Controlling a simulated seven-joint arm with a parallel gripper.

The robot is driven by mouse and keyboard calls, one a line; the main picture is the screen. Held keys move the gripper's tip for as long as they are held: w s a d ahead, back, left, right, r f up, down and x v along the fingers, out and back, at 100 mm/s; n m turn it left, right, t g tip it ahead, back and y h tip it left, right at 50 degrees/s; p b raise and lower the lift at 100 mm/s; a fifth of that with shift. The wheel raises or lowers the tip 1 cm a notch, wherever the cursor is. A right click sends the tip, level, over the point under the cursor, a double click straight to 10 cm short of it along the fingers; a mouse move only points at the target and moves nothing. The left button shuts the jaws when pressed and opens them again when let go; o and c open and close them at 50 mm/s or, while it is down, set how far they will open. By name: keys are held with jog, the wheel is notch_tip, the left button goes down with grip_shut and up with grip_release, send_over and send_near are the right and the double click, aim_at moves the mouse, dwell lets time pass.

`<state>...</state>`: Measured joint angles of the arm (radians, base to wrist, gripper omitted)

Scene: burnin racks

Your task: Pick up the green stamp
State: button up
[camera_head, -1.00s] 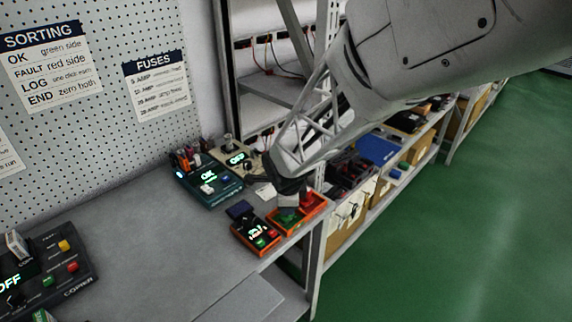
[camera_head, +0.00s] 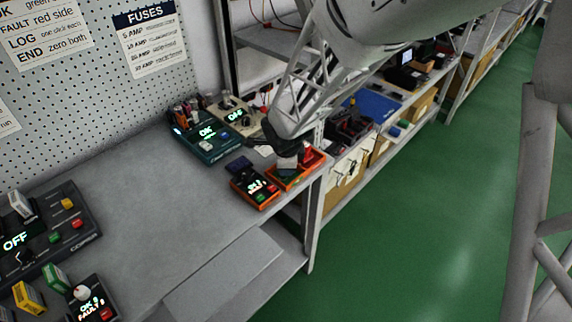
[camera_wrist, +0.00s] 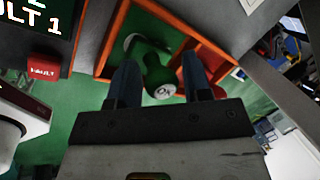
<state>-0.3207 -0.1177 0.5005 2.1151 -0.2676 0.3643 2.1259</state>
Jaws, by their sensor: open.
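The green stamp (camera_wrist: 158,74) stands in the green-lined compartment of an orange tray (camera_wrist: 112,38), seen from above in the wrist view. My gripper (camera_wrist: 160,82) is open, with one finger on each side of the stamp's handle. I cannot tell whether either finger touches it. In the head view my gripper (camera_head: 288,163) is low over the orange tray (camera_head: 287,186) and hides the green stamp. A red stamp (camera_head: 308,154) stands in the tray's other compartment.
A small orange counter box (camera_head: 254,189) with lit digits and buttons sits just left of the tray. A teal device (camera_head: 207,139) stands behind it. The tray is near the table's right edge. The table's middle (camera_head: 150,220) is clear.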

jog(key=shift+c, duration=0.2)
jog(key=c, duration=0.7)
jog(key=shift+o, duration=0.2)
jog(key=shift+r, duration=0.1)
jog(key=shift+r, duration=0.5)
jog(key=shift+c, duration=0.5)
jog(key=v, duration=0.2)
jog(key=shift+r, duration=0.3)
jog(key=s+d+r, duration=0.1)
jog(key=s+d, duration=0.3)
jog(key=s, duration=1)
jog(key=shift+s+d, duration=0.2)
jog(key=shift+s, duration=0.15)
jog(key=shift+r, duration=0.15)
